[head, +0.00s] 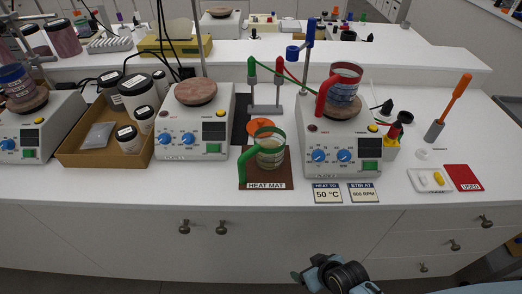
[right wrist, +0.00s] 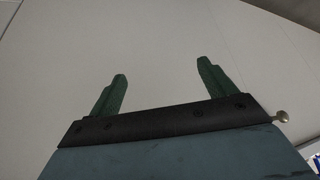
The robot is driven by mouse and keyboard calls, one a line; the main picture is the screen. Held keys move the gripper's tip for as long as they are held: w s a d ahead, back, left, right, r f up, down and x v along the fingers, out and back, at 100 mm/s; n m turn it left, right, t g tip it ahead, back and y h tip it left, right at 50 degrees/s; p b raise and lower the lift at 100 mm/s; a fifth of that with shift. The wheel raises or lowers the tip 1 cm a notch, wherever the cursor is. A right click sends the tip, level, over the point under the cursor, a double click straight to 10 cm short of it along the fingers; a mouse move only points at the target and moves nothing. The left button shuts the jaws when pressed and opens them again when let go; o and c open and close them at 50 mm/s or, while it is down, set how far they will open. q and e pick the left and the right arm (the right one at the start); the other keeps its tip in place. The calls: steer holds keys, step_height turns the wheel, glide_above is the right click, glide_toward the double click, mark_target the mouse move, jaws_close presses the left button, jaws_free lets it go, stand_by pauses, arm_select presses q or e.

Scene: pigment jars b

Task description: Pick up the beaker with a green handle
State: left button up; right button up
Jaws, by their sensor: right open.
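The beaker with a green handle (head: 269,155) is a clear glass with a green rim and a green handle (head: 246,165) on its left side. It stands upright on the brown heat mat (head: 266,177) near the counter's front edge. My right gripper shows low in the head view (head: 338,275), below and in front of the counter, far from the beaker. In the right wrist view its two green fingers (right wrist: 161,88) are apart with nothing between them, facing pale cabinet fronts. My left gripper is in neither view.
A beaker with a red handle (head: 345,84) sits on the hotplate (head: 342,137) right of the green one. Another hotplate (head: 193,130) and a cardboard box of jars (head: 82,154) stand to the left. Cards (head: 328,193) lie along the front edge. The counter at front left is clear.

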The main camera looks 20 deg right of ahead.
mark_target(279, 152)
steer(key=w+a+r+n+t+y+p, duration=0.1)
steer(key=w+r+t, duration=0.15)
steer(key=r, duration=0.95)
steer(key=w+a+r+t+y+p, duration=0.1)
steer(key=w+r, duration=0.2)
steer(key=r, duration=0.8)
steer(key=w+d+r+t+y, duration=0.1)
steer(key=w+d+r+t, duration=0.1)
steer(key=w+r+t, duration=0.35)
steer(key=shift+g, duration=0.5)
steer(key=x, duration=0.6)
steer(key=r+x, duration=0.1)
steer(key=x, duration=0.2)
steer(key=shift+w+f, duration=0.2)
steer(key=shift+w, duration=0.35)
steer(key=shift+b+x, duration=0.3)
steer(key=shift+x, duration=2.5)
steer(key=shift+d, duration=0.15)
steer(key=c, duration=0.9)
